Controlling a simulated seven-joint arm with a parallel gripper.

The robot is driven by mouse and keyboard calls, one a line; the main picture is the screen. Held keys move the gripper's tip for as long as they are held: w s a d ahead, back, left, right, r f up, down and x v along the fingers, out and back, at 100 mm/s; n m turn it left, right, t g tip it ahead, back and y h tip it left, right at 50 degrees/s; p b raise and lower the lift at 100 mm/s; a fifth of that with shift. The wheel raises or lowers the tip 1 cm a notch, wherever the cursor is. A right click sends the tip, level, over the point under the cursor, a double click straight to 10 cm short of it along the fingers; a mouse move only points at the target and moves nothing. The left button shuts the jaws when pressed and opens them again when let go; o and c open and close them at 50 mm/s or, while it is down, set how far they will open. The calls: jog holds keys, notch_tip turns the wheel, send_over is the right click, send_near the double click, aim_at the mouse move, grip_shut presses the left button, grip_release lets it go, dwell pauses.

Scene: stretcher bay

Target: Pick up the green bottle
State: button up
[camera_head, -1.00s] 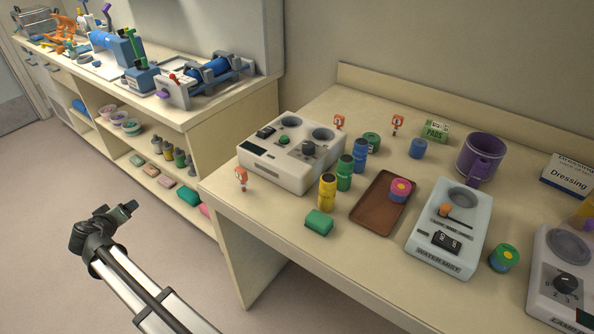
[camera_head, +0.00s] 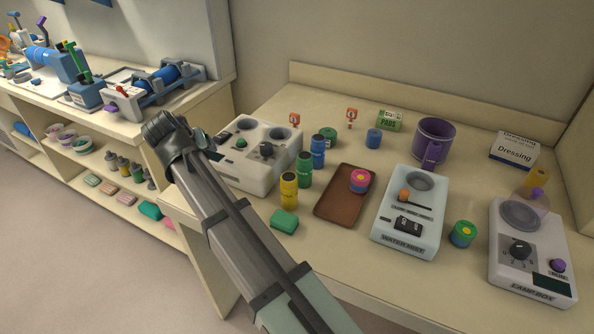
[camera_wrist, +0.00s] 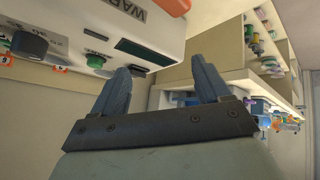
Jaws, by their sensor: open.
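The green bottle (camera_head: 304,170) stands upright on the bench in the head view, between a yellow bottle (camera_head: 289,191) and a blue bottle (camera_head: 317,151). I do not see it in the wrist view. My gripper (camera_head: 163,128) is left of the bottles, by the bench's left end, well apart from the green bottle. In the wrist view my gripper (camera_wrist: 163,85) has its two fingers spread, with nothing between them. The head view shows the fingers poorly.
A white device (camera_head: 254,176) stands left of the bottles, close to my gripper; its front (camera_wrist: 125,45) fills the wrist view's upper left. A green block (camera_head: 284,221) lies before the bottles. A brown tray (camera_head: 336,205) lies right of them. A purple mug (camera_head: 434,139) stands behind.

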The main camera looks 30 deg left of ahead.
jog(key=w+d+r, duration=0.1)
jog(key=w+d, duration=0.1)
jog(key=d, duration=0.2)
jog(key=w+d+r+g, duration=0.1)
jog(key=w+d, duration=0.1)
jog(key=d, duration=0.3)
jog(key=w+d+r+g+h, duration=0.1)
jog(key=w+d, duration=0.1)
jog(key=d, duration=0.3)
jog(key=shift+w+r+m, duration=0.1)
jog(key=shift+w+m, duration=0.3)
jog(key=g, duration=0.2)
send_near(305, 167)
jog(key=r, duration=0.1)
jog(key=shift+w+x, duration=0.2)
jog(key=shift+x, duration=3.15)
jog(key=shift+w+x, duration=0.15)
jog(key=shift+x, duration=3.2)
jog(key=shift+r, duration=0.15)
jog(key=shift+c, duration=0.3)
jog(key=c, duration=1.1)
jog(key=shift+r, duration=0.15)
jog(key=shift+c, duration=0.2)
